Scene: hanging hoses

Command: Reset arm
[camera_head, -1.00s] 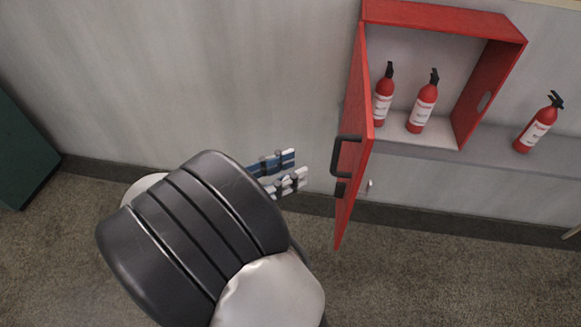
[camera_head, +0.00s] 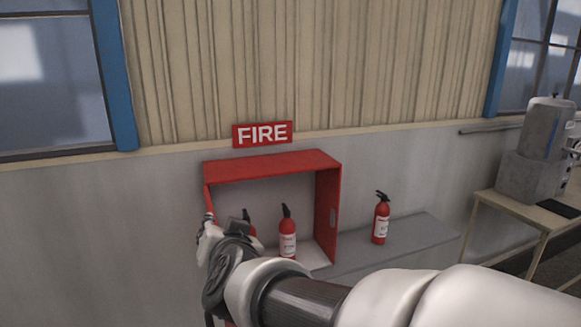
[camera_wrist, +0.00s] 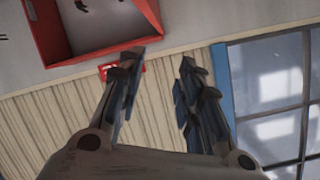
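My gripper (camera_wrist: 157,88) shows in the wrist view with its two fingers apart and nothing between them. Behind the fingers are the beige corrugated wall and a blue window frame. In the head view my arm reaches in from the lower right and ends in front of the left side of the red fire cabinet (camera_head: 328,205); the fingers cannot be made out there. The cabinet stands open, and its door is mostly hidden by my arm. The cabinet also shows upside down in the wrist view (camera_wrist: 52,50).
One fire extinguisher (camera_head: 287,232) stands in the cabinet; another (camera_head: 249,228) is partly hidden behind my arm. A third extinguisher (camera_head: 381,218) stands on the grey ledge (camera_head: 425,234). A FIRE sign (camera_head: 262,134) hangs above. A table (camera_head: 520,212) with a grey machine (camera_head: 538,150) is at right.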

